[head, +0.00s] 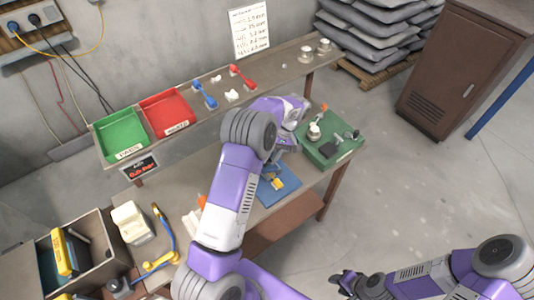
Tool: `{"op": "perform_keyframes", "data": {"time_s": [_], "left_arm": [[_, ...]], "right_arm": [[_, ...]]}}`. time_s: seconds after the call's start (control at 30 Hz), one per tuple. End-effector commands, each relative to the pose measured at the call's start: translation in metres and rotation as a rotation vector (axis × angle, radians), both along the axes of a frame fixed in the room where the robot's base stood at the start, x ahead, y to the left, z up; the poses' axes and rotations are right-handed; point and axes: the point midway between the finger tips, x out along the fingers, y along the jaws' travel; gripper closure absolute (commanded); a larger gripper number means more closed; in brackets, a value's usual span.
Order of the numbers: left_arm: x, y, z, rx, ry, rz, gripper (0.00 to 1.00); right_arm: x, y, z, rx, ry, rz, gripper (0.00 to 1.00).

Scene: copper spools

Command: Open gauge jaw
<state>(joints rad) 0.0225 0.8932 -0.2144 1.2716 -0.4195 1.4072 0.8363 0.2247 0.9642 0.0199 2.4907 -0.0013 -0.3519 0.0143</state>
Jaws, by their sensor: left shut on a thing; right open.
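My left gripper (271,174) reaches down over a blue mat (288,193) on the lower bench. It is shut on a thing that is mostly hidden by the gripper. A small yellow part (278,184) shows right at its fingertips, over the mat; I cannot tell whether it is the gauge's jaw. My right gripper (342,281) is open and empty, low over the floor at the bottom, away from the bench. A spool (314,132) stands on a green board (325,158) right of the mat, with small grey metal parts (348,136) beside it.
A raised shelf holds a green tray (122,134), a red tray (168,112), blue (205,97) and red (243,76) tools, and pale spools (306,55). A box (92,253) and a white device (132,222) stand at left.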

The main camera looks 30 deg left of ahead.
Motion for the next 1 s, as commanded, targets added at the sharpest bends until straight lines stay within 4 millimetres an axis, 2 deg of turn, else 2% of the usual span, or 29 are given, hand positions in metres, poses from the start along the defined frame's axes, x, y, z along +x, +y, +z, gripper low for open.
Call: {"op": "perform_keyframes", "data": {"time_s": [0.03,0.3,0.87,0.9,1.0], "left_arm": [[0.0028,-0.0012,0.0025,0.010,0.018,-0.001,1.00],[0.0086,-0.0029,0.0028,0.041,0.093,-0.001,1.00],[0.0100,-0.0032,0.0027,0.050,0.113,0.000,1.00],[0.0100,-0.0032,0.0027,0.050,0.113,0.000,0.65],[0.0099,-0.0033,0.0028,0.048,0.113,0.000,0.50]], "right_arm": [[-0.0001,0.0000,0.0055,0.000,0.000,0.000,0.57],[-0.0002,0.0000,0.0130,0.000,0.000,0.000,0.57],[-0.0001,0.0000,0.0143,0.000,0.000,0.000,0.57],[-0.0001,0.0000,0.0143,0.000,0.000,0.000,0.57],[-0.0001,0.0000,0.0143,0.000,0.000,0.000,0.57]]}}
